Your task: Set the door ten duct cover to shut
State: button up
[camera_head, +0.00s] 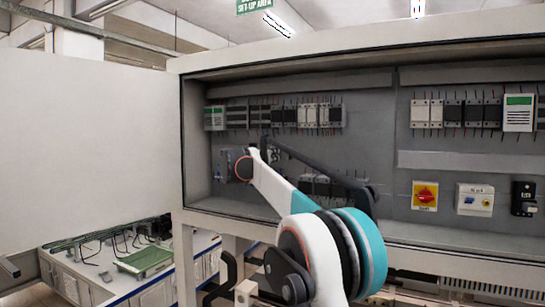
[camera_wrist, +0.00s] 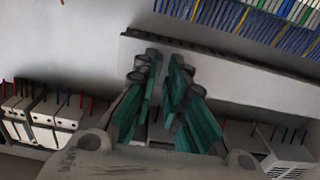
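My gripper (camera_wrist: 165,60) shows in the wrist view with its two teal-padded fingers a small gap apart and nothing seen between them. Its fingertips overlap a long pale duct strip (camera_wrist: 235,85) with a dark upper edge; I cannot tell whether they touch it. In the head view pale duct strips run across the grey back panel, one in the upper middle (camera_head: 305,88) and one at the right (camera_head: 460,161). No door ten label is readable, so I cannot tell which strip is that cover or whether it is shut. My arm hides part of the panel.
The cabinet (camera_head: 182,140) is open, with a large white panel (camera_head: 85,125) at left. Rows of breakers (camera_head: 305,114) with wires line its back. A red-yellow switch (camera_head: 425,196) is at right. A bench with a green tray (camera_head: 145,261) stands lower left.

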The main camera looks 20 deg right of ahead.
jog(key=shift+o, duration=0.2)
jog(key=shift+w+a+f, duration=0.15)
jog(key=shift+w+a, duration=0.05)
jog(key=v, duration=1.2)
jog(key=shift+s+d, duration=0.1)
jog(key=shift+s, duration=0.05)
jog(key=s+a+f+n+g+y+b, duration=0.1)
jog(key=s+f+n+y+b, duration=0.1)
jog(key=s+f+b, duration=0.8)
jog(key=s+a+f+n+g+y+b, duration=0.1)
jog(key=s+f+y+b, duration=0.45)
jog(key=f, duration=0.95)
jog(key=s+a+f+n+g+h+b, duration=0.15)
jog(key=s+f+b, duration=0.35)
jog(key=s+f, duration=0.6)
jog(key=s+a+f+n+y+b, duration=0.2)
jog(key=s+f+b, duration=0.3)
jog(key=f, duration=0.7)
jog(key=s+a+f+n+y+b, duration=0.2)
jog(key=s+a+f+b, duration=0.3)
jog(key=s+f, duration=0.4)
jog(key=s+a+f+n+y+b, duration=0.2)
jog(key=s+a+f+y+b, duration=0.2)
jog(key=f, duration=1.2)
jog(key=s+b, duration=0.2)
jog(key=s, duration=0.1)
jog(key=shift+s+f, duration=0.3)
jog(key=shift+s, duration=0.05)
